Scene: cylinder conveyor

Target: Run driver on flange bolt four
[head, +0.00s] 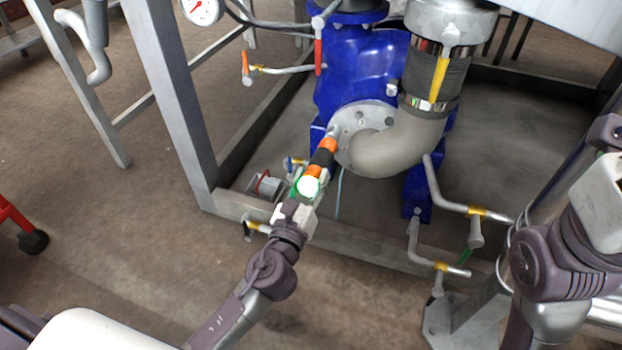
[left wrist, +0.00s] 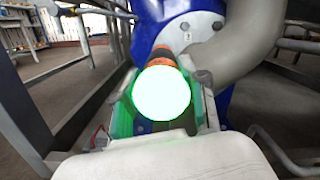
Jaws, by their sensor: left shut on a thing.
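The driver (head: 323,157) is an orange and black tool with a bright white-green glow at its rear end. My left gripper (head: 308,182) is shut around its rear part. The driver's nose points up at the left edge of the grey flange (head: 345,118) on the blue pump body (head: 350,70). It appears to meet the flange there, but the bolt under it is hidden. In the left wrist view the driver (left wrist: 165,58) runs from between the fingers toward the flange (left wrist: 203,24), where a label that looks like 3 shows. My right gripper is not in view.
A thick grey elbow pipe (head: 395,150) curves out of the flange, close to the driver's right. A metal frame (head: 180,90) stands to the left. Small valves with yellow-banded pipes (head: 440,267) sit low at the right. The floor at left is mostly clear.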

